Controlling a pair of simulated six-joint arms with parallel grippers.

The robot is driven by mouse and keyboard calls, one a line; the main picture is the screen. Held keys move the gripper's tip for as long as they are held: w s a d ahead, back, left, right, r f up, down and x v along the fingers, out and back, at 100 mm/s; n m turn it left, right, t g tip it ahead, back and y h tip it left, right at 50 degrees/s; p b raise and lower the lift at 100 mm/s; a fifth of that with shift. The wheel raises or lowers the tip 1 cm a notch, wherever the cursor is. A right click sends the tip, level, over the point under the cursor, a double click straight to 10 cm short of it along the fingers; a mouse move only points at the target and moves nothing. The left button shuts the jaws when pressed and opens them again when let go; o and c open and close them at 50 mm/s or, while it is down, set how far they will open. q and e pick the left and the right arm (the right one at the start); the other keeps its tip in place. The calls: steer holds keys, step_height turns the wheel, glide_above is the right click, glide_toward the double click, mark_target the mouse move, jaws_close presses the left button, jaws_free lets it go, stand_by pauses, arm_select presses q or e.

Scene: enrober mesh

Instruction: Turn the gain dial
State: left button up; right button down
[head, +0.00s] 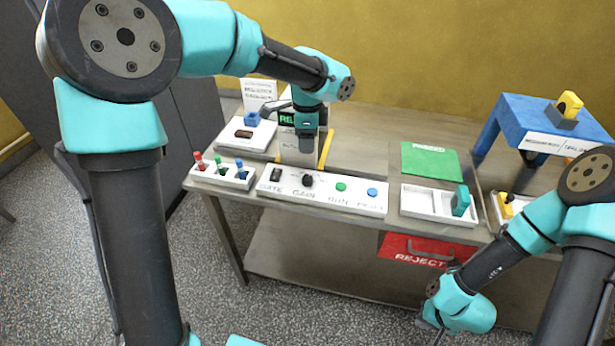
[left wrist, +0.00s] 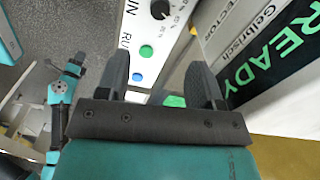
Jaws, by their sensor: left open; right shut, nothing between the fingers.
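The gain dial (head: 308,180) is a black knob on the white control panel (head: 335,201), above the printed word GAIN. In the left wrist view the dial (left wrist: 160,9) is at the top edge, partly cut off, with scale marks around it. My left gripper (head: 307,146) hangs behind and above the panel, in front of the detector unit. In the left wrist view its two fingers (left wrist: 158,68) are apart, with nothing held between them, and the dial lies beyond the fingertips. My right gripper (head: 428,322) is low at the front, below the table top, shut and empty.
The panel also carries a black GATE switch (head: 276,175), a green button (head: 341,187) and a blue button (head: 372,192). A rack with coloured pegs (head: 222,176) stands left. A white tray (head: 430,205) and green mat (head: 430,161) lie right. A red REJECT bin (head: 410,248) is below.

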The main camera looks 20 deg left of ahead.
mark_target(307, 177)
arm_select(q)
step_height(307, 177, down, 14)
steer(key=shift+f, duration=0.2)
stand_by(0.4)
steer(key=c, duration=0.9)
